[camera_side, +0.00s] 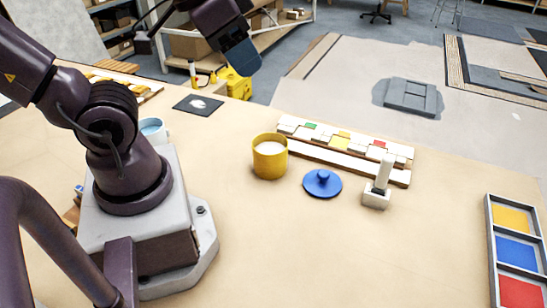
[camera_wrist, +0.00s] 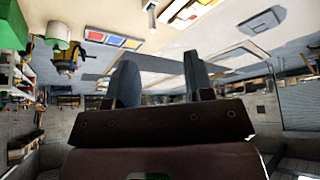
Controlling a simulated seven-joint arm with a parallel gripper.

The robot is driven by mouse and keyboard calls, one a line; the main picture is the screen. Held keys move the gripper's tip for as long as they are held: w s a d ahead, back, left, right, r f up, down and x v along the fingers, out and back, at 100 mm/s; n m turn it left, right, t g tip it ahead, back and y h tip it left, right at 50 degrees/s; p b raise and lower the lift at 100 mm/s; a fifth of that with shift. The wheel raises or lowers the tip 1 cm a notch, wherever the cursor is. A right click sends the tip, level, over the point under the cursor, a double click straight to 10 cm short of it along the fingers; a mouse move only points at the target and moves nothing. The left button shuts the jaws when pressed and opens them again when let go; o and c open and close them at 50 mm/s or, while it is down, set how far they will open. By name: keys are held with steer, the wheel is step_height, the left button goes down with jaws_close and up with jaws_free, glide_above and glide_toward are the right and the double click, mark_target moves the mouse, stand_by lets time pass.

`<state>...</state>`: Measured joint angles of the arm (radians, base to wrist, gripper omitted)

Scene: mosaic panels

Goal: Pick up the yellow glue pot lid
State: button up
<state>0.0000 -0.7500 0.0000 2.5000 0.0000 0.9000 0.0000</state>
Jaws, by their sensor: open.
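The yellow glue pot (camera_side: 270,160) stands upright on the table, open at the top, with pale glue inside. A round blue lid with a knob (camera_side: 322,184) lies flat on the table just right of the pot, apart from it. I see no yellow lid. My gripper (camera_side: 243,62) is high at the top of the side view, beyond the table's far edge in the picture and well away from the lid. In the wrist view its two fingers (camera_wrist: 161,80) are spread with nothing between them. I cannot make out the pot or lid in the wrist view.
A mosaic panel (camera_side: 340,163) lies behind the pot and lid. A white block with an upright handle (camera_side: 376,197) stands right of the lid. A tray of coloured squares (camera_side: 493,238) is at the right edge. A light-blue cup (camera_side: 153,128) is near my base. The front table is clear.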

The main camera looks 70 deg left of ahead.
steer(key=shift+o, duration=0.2)
steer(key=shift+o, duration=0.9)
steer(key=shift+f, duration=0.1)
steer(key=m+g+y, duration=0.1)
steer(key=m+g, duration=0.5)
steer(key=m, duration=0.9)
glide_toward(324, 173)
steer(key=shift+m, duration=0.4)
steer(key=f, duration=0.6)
steer(key=a+f, duration=0.1)
steer(key=f, duration=0.3)
steer(key=shift+s+f, duration=0.1)
steer(key=shift+s, duration=0.05)
steer(key=c, duration=1)
